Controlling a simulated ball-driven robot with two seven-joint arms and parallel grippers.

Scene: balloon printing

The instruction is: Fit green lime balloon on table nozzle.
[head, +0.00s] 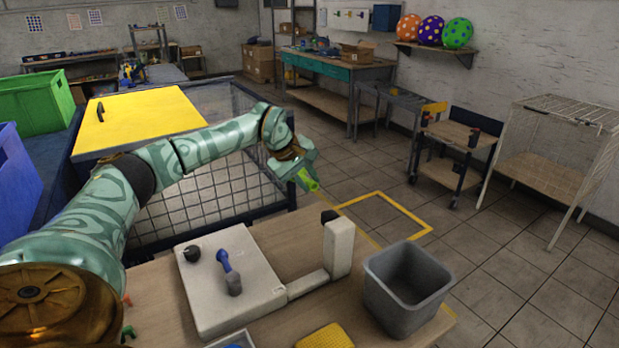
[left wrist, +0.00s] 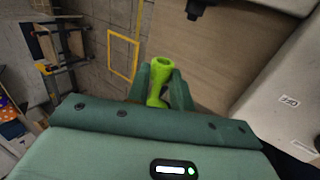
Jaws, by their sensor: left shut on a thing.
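My left gripper (head: 306,178) reaches over the far edge of the wooden table and is shut on the lime green balloon (head: 311,185). In the left wrist view, the balloon (left wrist: 160,78) sticks out between the fingers with its round open mouth facing away from the gripper. The black tip (head: 330,216) on the upright white post (head: 339,248) looks like the table nozzle; a dark piece (left wrist: 196,8) at the top of the left wrist view seems to be the same. The balloon is apart from it, higher and farther out. My right gripper is not in view.
The post joins a white machine base (head: 222,292) carrying a black knob (head: 192,253) and a blue-topped lever (head: 228,270). A grey bin (head: 378,290) stands right of the post, and a yellow pad (head: 325,338) lies at the front. Small coloured items beside my arm are partly hidden.

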